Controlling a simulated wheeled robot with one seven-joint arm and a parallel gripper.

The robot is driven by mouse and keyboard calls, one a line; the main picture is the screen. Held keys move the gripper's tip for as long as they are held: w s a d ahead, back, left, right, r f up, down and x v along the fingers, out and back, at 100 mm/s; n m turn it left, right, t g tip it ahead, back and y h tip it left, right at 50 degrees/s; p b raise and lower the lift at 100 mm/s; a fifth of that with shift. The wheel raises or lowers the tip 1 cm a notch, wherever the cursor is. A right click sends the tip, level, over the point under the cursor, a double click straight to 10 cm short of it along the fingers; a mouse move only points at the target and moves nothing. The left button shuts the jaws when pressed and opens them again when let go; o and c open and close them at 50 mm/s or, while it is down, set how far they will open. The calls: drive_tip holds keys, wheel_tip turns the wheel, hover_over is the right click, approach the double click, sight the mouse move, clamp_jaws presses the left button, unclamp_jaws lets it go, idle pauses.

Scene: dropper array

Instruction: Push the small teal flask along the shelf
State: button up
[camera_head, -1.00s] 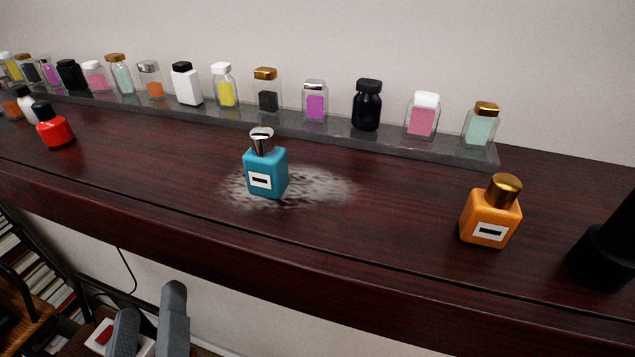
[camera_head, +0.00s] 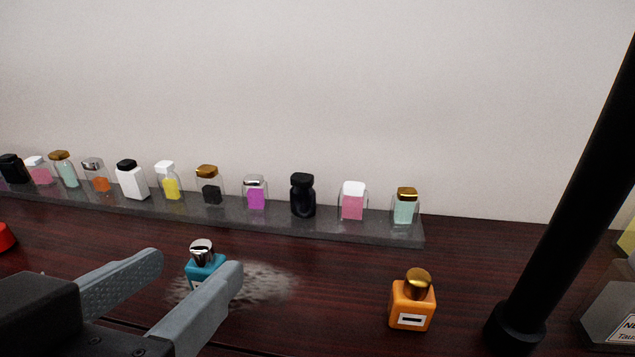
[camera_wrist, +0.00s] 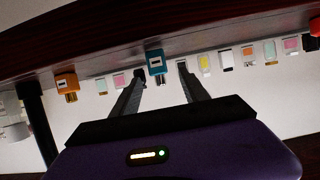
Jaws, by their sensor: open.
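The small teal flask (camera_head: 206,268) has a silver cap and a white label. It stands upright on the dark red-brown shelf (camera_head: 330,290), with a pale grey blurred patch on the wood around it. My gripper (camera_head: 196,264) is open in front of it; in the head view its right finger hides the lower part of the flask. In the wrist view, which is upside down, the teal flask (camera_wrist: 156,62) appears between the two finger tips (camera_wrist: 161,72). I cannot tell whether either finger touches it.
An orange flask (camera_head: 411,308) with a gold cap stands to the right. A black post (camera_head: 560,200) rises farther right. Several small bottles stand on a grey ledge (camera_head: 330,226) along the wall. A red bottle (camera_head: 5,238) is at the left edge. Wood between teal and orange flasks is clear.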

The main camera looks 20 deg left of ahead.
sight(225, 244)
drive_tip(key=shift+p+x, duration=0.3)
drive_tip(key=shift+x, duration=3.7)
clamp_jaws()
